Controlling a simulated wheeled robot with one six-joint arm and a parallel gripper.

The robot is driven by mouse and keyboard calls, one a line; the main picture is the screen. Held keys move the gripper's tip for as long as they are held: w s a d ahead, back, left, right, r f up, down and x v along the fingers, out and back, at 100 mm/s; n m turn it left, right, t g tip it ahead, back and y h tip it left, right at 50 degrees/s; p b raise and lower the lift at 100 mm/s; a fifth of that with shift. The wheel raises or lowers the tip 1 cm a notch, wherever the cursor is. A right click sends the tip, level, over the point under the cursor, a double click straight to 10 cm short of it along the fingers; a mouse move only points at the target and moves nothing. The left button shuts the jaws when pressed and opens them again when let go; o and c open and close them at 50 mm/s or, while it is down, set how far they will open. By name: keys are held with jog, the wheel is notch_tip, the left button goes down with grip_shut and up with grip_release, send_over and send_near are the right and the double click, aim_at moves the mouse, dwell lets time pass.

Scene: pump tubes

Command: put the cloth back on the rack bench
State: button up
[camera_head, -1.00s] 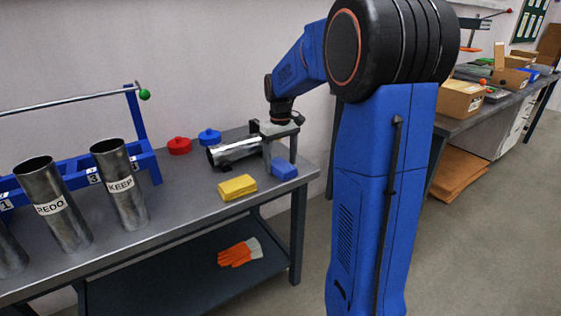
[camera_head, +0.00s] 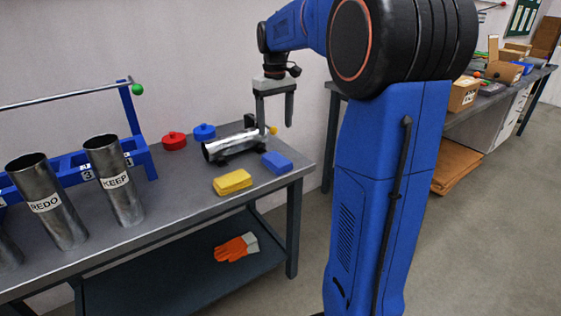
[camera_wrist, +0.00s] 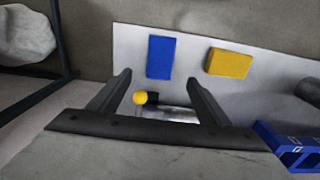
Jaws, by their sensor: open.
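I cannot tell for certain which one is the cloth. The blue one is near the bench's right end, and the yellow one is left of it by the front edge. Both show in the wrist view, blue (camera_wrist: 161,57) and yellow (camera_wrist: 229,63), apart from each other. My gripper (camera_head: 276,126) is open and empty, raised above the bench's right end. Its fingers (camera_wrist: 159,78) touch neither piece.
A shiny metal tube (camera_head: 230,146) with a yellow knob (camera_head: 272,130) lies under my gripper. Red (camera_head: 174,141) and blue (camera_head: 204,132) caps stand behind it. Upright tubes marked REDO (camera_head: 48,200) and KEEP (camera_head: 114,180) stand left. Orange gloves (camera_head: 236,248) lie on the lower shelf.

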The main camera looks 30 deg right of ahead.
jog(key=s+a+f+t, duration=0.1)
jog(key=s+a+f, duration=0.2)
jog(key=s, duration=0.7)
jog(key=s+a+f+t, duration=0.2)
jog(key=s+a+f, duration=0.2)
jog(key=s+a, duration=0.3)
jog(key=s+a+f+t, duration=0.1)
jog(key=s+a+f, duration=0.2)
jog(key=s, duration=1)
jog(key=a, duration=0.2)
jog(key=shift+s+a+f+t, duration=0.25)
jog(key=shift+s+a+t, duration=0.1)
jog(key=shift+t, duration=0.05)
